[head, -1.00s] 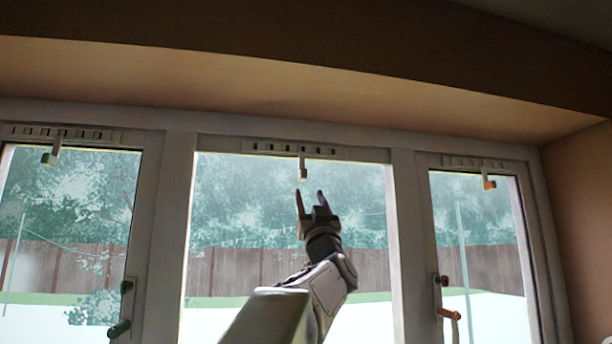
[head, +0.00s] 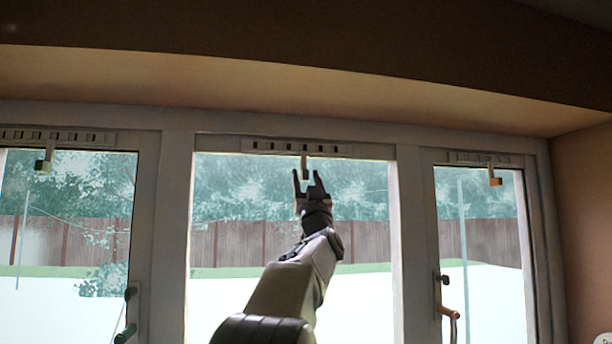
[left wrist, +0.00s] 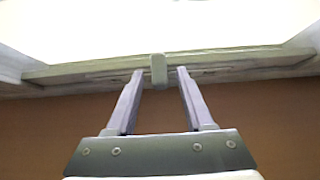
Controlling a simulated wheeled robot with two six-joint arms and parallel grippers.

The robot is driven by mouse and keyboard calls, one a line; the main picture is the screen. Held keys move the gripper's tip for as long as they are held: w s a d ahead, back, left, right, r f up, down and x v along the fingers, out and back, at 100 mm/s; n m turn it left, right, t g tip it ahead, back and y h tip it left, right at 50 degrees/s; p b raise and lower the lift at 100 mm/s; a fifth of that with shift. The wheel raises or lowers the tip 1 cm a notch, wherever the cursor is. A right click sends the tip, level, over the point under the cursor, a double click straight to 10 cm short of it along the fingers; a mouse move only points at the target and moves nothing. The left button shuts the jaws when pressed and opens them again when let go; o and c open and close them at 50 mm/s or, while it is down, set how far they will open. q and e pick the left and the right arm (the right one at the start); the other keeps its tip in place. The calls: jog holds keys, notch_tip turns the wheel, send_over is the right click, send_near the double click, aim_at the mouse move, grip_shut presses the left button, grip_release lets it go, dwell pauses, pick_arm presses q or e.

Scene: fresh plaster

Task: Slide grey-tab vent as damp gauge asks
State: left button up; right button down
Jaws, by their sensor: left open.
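The middle window's vent (head: 270,146) is a pale strip with dark slots along the top of the frame. Its greyish tab (head: 304,163) hangs down right of the vent's centre. My left gripper (head: 306,176) is open, with its two fingertips up at the tab's lower end. In the left wrist view the tab (left wrist: 158,70) stands between the fingertips of the left gripper (left wrist: 160,74), with a gap on each side. I see no clear contact. No readable damp gauge shows. My right gripper is not in view.
The left window has a vent with a green tab (head: 44,163), the right one a vent with an orange tab (head: 494,179). A green handle (head: 126,330) and an orange handle (head: 449,313) sit lower down. A pale rounded thing (head: 604,340) is cut off at bottom right.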

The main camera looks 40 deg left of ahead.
pick_arm(q)
grip_shut()
dwell(1.4)
